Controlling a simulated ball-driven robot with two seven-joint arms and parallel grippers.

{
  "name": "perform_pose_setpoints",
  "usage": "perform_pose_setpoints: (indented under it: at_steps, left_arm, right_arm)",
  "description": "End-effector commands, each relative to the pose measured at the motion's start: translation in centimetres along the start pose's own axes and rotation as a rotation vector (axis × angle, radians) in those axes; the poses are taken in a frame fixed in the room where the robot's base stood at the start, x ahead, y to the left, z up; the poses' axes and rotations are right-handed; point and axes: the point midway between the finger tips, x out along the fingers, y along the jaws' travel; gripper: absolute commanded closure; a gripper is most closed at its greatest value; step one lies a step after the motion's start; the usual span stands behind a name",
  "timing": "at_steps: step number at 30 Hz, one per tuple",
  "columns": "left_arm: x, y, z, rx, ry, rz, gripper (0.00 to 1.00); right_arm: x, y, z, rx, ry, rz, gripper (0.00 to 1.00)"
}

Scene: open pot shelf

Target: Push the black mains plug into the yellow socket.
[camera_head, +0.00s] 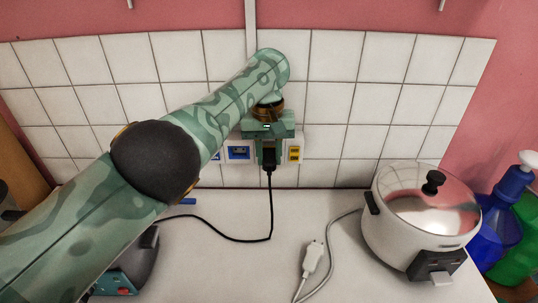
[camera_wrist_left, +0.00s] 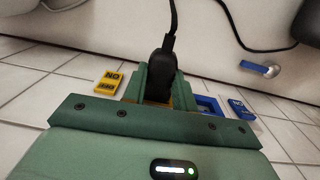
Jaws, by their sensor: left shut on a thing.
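My left gripper (camera_head: 268,150) is shut on the black mains plug (camera_head: 269,160) at the tiled wall. In the left wrist view the plug (camera_wrist_left: 160,72) sits between the green fingers (camera_wrist_left: 158,82), its black cable leading away from the wall. A yellow label (camera_head: 294,152) is on the wall just right of the gripper. Yellow-brown edges, likely the yellow socket (camera_wrist_left: 190,99), show behind the fingers. The gripper hides most of it, so I cannot tell whether the plug is in it. A blue socket (camera_head: 238,152) is just left of the gripper. My right gripper is out of view.
A pale plug (camera_head: 314,256) with a grey cable lies on the counter. A dark appliance (camera_head: 128,272) is partly behind my arm. Blue and green bottles (camera_head: 505,225) stand far right. The middle counter is mostly clear.

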Motion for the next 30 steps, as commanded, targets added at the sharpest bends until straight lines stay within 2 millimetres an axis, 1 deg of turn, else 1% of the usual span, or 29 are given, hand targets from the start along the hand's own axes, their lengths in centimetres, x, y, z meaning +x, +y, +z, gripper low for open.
perform_pose_setpoints:
  at_steps: [4,10,11,12,13,19,20,21,22,23,30]
  left_arm:
    - [-0.3,0.05,-0.23,0.0,0.008,0.002,1.0]
    - [-0.44,0.05,-0.22,0.0,0.01,0.002,1.0]
    - [-0.45,0.05,-0.22,0.0,0.01,0.002,0.68]
    - [-0.44,0.05,-0.22,0.0,0.009,0.002,0.56]
    - [-0.41,0.04,-0.21,0.0,0.009,0.001,0.48]
    - [-0.25,0.02,-0.15,0.0,0.005,0.001,0.48]
    - [-0.22,0.02,-0.14,0.0,0.005,0.001,0.42]
    - [-0.2,0.02,-0.14,0.0,0.004,0.001,0.31]
    - [-0.19,0.01,-0.14,0.0,0.004,0.001,0.23]
    - [-0.18,0.02,-0.13,0.0,0.004,0.001,0.19]
    - [-0.13,0.01,-0.11,0.0,0.003,0.0,0.19]
  right_arm:
    - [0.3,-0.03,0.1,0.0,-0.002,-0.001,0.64]
    - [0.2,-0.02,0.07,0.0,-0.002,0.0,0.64]
    - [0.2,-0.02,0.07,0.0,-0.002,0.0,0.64]
    - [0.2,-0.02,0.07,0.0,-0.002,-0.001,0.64]
    - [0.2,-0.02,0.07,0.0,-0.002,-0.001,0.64]
    - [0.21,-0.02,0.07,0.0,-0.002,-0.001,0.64]
    - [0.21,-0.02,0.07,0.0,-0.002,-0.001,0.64]
    - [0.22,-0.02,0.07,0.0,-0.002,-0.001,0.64]
    - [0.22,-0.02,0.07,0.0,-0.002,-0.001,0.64]
    - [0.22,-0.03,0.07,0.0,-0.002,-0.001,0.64]
    - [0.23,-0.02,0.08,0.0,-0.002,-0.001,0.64]
